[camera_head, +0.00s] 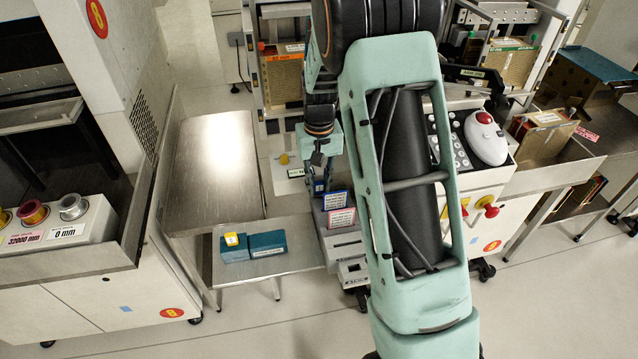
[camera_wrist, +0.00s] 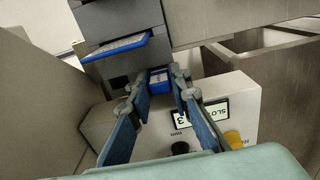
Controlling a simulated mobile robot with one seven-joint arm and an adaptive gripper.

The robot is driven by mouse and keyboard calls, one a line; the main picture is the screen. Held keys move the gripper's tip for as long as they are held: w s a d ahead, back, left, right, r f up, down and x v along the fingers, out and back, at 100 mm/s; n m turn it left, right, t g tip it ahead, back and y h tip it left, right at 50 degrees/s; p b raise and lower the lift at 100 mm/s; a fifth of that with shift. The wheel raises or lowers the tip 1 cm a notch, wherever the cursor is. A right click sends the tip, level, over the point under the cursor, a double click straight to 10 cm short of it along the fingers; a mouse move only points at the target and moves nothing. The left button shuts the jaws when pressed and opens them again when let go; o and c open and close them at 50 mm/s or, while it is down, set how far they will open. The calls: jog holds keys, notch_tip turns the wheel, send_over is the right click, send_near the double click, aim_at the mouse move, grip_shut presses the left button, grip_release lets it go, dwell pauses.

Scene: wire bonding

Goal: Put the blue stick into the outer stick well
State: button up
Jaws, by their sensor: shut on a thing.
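My gripper (camera_head: 320,186) points down in front of the machine at the centre of the head view. In the wrist view my gripper (camera_wrist: 168,80) has its blue-padded fingers on either side of a small blue piece with a pale label, the blue stick (camera_wrist: 158,77). Most of the stick is hidden. A grey stepped unit (camera_wrist: 105,20) stands just beyond the fingertips, with a blue-edged sign (camera_wrist: 117,47) on it. That sign also shows in the head view (camera_head: 335,200), above a red-edged sign (camera_head: 341,217). I cannot tell which opening is the outer stick well.
A white box with a slot label (camera_wrist: 205,112) and a yellow knob (camera_wrist: 233,140) lies close beyond the fingers. Open-topped grey bins (camera_wrist: 250,45) stand at right. Blue boxes (camera_head: 267,243) sit on a low shelf. The steel table (camera_head: 215,165) is bare.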

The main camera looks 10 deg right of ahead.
aim_at(319, 183)
jog(key=shift+f, duration=0.5)
jog(key=o, duration=0.9)
notch_tip(319, 183, up, 12)
